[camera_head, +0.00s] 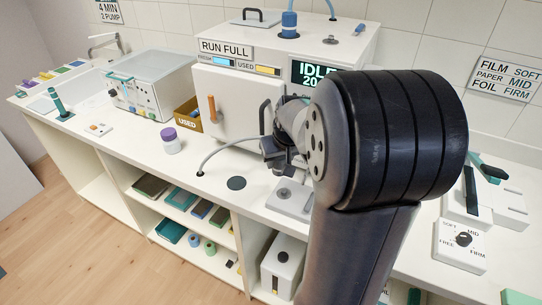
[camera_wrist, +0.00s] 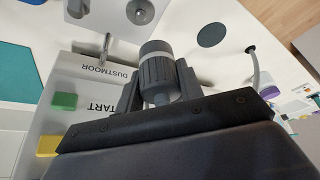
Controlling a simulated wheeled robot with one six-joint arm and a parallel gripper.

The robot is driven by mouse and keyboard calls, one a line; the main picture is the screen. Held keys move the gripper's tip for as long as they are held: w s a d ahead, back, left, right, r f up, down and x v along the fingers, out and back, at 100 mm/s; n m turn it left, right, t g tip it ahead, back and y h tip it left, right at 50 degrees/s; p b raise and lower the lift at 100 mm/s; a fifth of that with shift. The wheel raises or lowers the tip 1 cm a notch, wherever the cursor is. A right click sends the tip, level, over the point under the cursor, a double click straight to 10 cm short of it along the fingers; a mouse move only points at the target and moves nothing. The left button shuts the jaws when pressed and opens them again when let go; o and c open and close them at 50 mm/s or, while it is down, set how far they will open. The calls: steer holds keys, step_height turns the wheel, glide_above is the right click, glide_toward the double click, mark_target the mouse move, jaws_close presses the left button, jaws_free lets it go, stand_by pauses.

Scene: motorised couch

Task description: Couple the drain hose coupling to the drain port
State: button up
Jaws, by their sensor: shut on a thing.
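My gripper (camera_wrist: 160,88) is shut on a grey ribbed coupling (camera_wrist: 156,68), which sits between its two fingers in the wrist view. In the head view my gripper (camera_head: 284,150) is in front of the lower front of the white machine (camera_head: 232,100), partly hidden by my arm. A thin grey hose (camera_head: 222,143) arches from the counter up towards the gripper. I cannot clearly pick out the drain port. A short metal rod (camera_wrist: 105,46) shows left of the coupling, apart from it, but I cannot tell what it is.
A white plate with round metal fittings (camera_head: 286,197) lies on the counter below the gripper. A dark disc (camera_head: 236,183) and a purple-lidded jar (camera_head: 171,141) are to its left. Green (camera_wrist: 65,100) and yellow buttons are close by in the wrist view.

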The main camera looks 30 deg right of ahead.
steer(key=shift+s+d, duration=0.6)
steer(key=shift+d, duration=0.05)
steer(key=shift+f, duration=0.15)
steer(key=b, duration=0.5)
glide_above(284, 190)
steer(key=shift+f, duration=2.85)
steer(key=shift+f+b, duration=1.2)
steer(key=shift+f, duration=0.15)
steer(key=o, duration=1.1)
steer(key=shift+r, duration=0.15)
steer(key=v, duration=1)
steer(key=shift+r, duration=0.3)
